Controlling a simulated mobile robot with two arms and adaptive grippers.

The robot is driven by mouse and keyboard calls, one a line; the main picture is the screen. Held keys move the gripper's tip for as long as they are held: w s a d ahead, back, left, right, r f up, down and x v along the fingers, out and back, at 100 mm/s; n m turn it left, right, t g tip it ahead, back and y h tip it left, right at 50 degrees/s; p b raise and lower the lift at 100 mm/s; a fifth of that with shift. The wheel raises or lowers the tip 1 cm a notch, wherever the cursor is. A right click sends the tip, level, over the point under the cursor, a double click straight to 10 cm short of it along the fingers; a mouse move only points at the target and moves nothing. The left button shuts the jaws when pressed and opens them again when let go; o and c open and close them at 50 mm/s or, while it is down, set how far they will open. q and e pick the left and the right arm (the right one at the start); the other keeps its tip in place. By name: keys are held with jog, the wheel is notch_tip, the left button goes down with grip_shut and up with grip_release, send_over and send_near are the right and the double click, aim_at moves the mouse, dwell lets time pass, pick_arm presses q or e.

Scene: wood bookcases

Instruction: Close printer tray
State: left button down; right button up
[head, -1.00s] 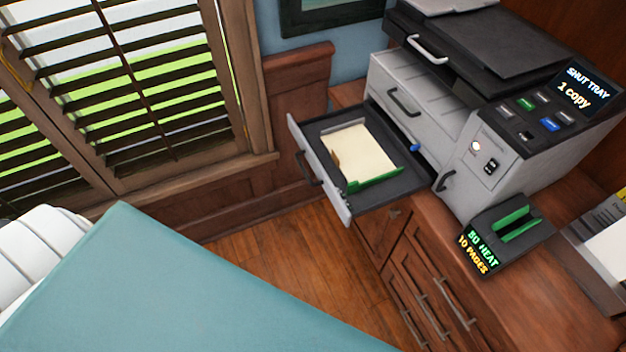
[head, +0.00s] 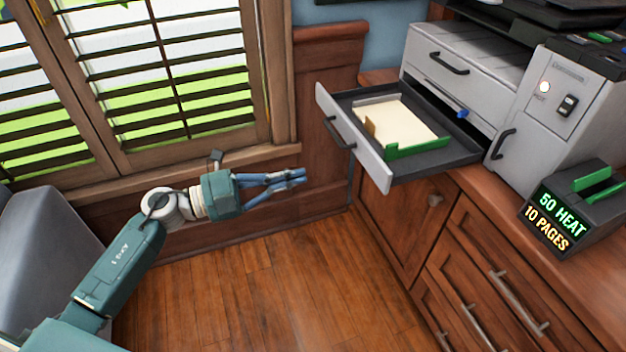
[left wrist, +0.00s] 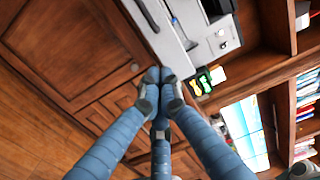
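The grey printer (head: 553,98) stands on a wooden cabinet at the right of the head view. Its paper tray (head: 371,162) is pulled far out to the left, over the cabinet's edge, with cream paper (head: 402,122) and a green guide inside. A dark handle is on the tray's front. My left gripper (head: 298,177) is left of the tray's front and apart from it, pointing right. Its fingers are together and empty; the closed fingertips (left wrist: 160,76) also show in the left wrist view, with part of the printer (left wrist: 214,38) beyond. My right gripper is out of view.
A small dark device (head: 572,212) reading "50 HEAT 10 PAGES" sits on the cabinet before the printer. A shuttered window (head: 165,75) is behind my left arm. Wooden cabinet doors and drawers (head: 480,275) are below. The wooden floor (head: 270,295) is clear.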

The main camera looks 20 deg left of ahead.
aim_at(362, 159)
pick_arm(q)
jog(key=x, duration=1.2)
jog(key=shift+w+d, duration=0.45)
jog(key=shift+d, duration=0.1)
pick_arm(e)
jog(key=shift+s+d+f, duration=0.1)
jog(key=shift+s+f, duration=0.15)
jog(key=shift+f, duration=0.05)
